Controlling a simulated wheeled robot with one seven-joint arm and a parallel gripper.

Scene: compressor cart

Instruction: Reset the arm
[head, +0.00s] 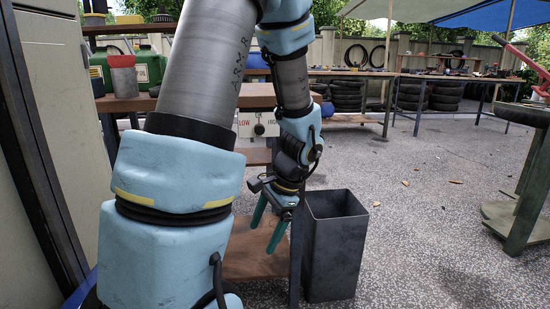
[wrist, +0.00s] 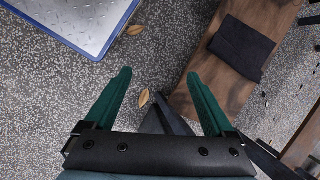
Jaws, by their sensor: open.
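My arm fills the left middle of the head view and hides part of the shelf unit.
A dark open bin (head: 335,250) stands on the speckled ground. A LOW/HIGH dial panel (head: 257,125) is behind my arm. A lower wooden shelf (wrist: 192,105) holds a dark folded cloth (wrist: 242,47). A blue-edged metal plate (wrist: 75,18) lies at upper left. Open ground extends right.

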